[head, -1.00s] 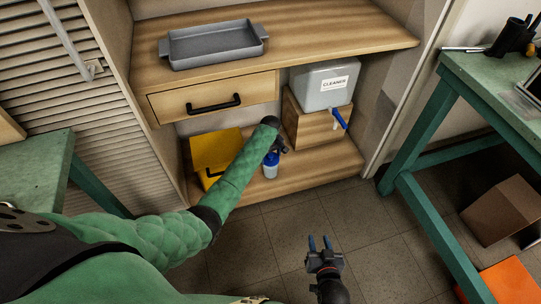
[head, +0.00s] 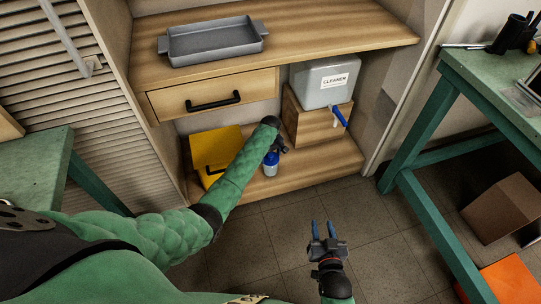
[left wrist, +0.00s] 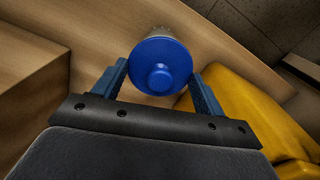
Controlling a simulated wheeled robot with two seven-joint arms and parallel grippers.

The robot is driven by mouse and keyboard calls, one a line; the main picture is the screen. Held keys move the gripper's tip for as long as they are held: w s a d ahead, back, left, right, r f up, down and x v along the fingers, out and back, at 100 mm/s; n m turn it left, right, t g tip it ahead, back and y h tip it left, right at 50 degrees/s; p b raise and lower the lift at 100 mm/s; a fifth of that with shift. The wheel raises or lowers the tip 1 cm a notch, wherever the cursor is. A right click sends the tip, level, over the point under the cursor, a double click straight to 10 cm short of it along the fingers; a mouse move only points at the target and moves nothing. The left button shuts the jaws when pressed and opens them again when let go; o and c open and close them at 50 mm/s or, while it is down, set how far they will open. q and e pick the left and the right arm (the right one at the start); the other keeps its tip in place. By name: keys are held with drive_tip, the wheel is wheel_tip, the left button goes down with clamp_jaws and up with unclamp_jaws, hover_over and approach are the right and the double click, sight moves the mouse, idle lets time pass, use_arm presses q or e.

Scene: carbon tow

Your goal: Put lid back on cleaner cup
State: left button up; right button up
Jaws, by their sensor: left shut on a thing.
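The cleaner cup (head: 270,171) is a small pale cup standing on the lower shelf. Its blue round lid (head: 271,159) sits at the cup's top, level as far as I can tell. My left gripper (left wrist: 160,75) is shut on the lid, one blue finger on each side of it; the lid (left wrist: 162,64) shows its round knob in the left wrist view. A little of the pale cup (left wrist: 153,31) shows behind the lid. Whether the lid is fully seated is hard to tell. My right gripper (head: 321,231) is open and empty above the floor.
A yellow box (head: 213,150) stands left of the cup. The white cleaner container (head: 325,84) with a blue tap sits on a wooden block (head: 311,120) to the right. The drawer (head: 213,97) and tray (head: 213,41) are above. Green tables stand at both sides.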

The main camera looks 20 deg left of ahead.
use_arm(q)
drive_tip(key=shift+r+p, duration=0.1)
drive_tip(key=shift+p, duration=0.7)
idle(1.2)
drive_tip(key=shift+f+p, duration=0.2)
drive_tip(key=shift+p, duration=0.6)
idle(1.4)
idle(0.4)
drive_tip(key=o, duration=1)
drive_tip(key=shift+o, duration=0.4)
drive_tip(key=shift+r, duration=0.1)
drive_tip(key=shift+r+p, duration=3.4)
drive_tip(key=shift+p, duration=0.5)
